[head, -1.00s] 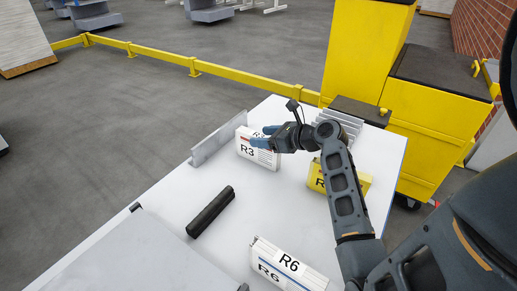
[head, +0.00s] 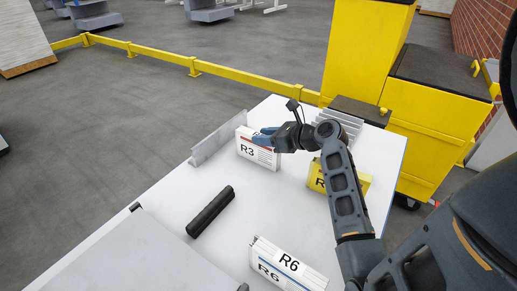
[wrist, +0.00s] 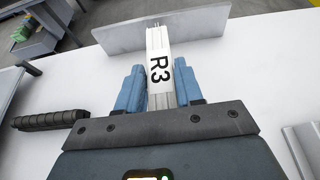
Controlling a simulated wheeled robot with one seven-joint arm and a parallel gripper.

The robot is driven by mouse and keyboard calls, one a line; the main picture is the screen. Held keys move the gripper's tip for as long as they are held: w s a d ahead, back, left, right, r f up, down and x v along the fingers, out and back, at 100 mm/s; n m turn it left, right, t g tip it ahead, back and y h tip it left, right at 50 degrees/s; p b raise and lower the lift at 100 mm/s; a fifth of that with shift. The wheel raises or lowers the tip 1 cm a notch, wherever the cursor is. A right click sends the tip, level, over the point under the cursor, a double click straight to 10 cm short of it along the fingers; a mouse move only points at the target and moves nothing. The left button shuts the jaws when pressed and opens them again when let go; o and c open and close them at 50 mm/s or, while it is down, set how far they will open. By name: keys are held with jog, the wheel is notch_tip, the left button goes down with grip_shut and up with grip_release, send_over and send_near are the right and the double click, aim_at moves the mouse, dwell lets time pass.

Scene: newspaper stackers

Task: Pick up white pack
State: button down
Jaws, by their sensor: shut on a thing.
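A white pack labelled R3 (head: 256,152) stands on the white table in the head view, near the low grey plate. My gripper (head: 264,137) is at its top, with blue fingers. In the wrist view the R3 pack (wrist: 159,66) lies between the two blue fingers of my gripper (wrist: 160,88), which are shut on it. A second white pack labelled R6 (head: 288,266) lies at the front of the table. The lower part of the R3 pack between the fingers is hidden by the gripper body in the wrist view.
A yellow pack (head: 317,175) stands right of R3, partly behind my arm. A black ribbed bar (head: 210,211) lies left of centre. A grey upright plate (head: 219,139) stands behind R3. Grey upright slats (head: 345,132) stand at the back right. Yellow cabinets (head: 365,45) stand beyond the table.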

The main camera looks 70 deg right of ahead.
jog(key=shift+r, duration=0.15)
notch_tip(320, 180, up, 4)
jog(key=p, duration=0.5)
jog(key=shift+f, duration=0.2)
jog(key=s+d+r+p, duration=0.1)
jog(key=s+d+r, duration=0.4)
jog(key=s, duration=0.5)
notch_tip(320, 180, up, 2)
jog(key=shift+s+d+r+p, duration=0.1)
jog(key=shift+s+d+p, duration=0.1)
jog(key=shift+p, duration=0.15)
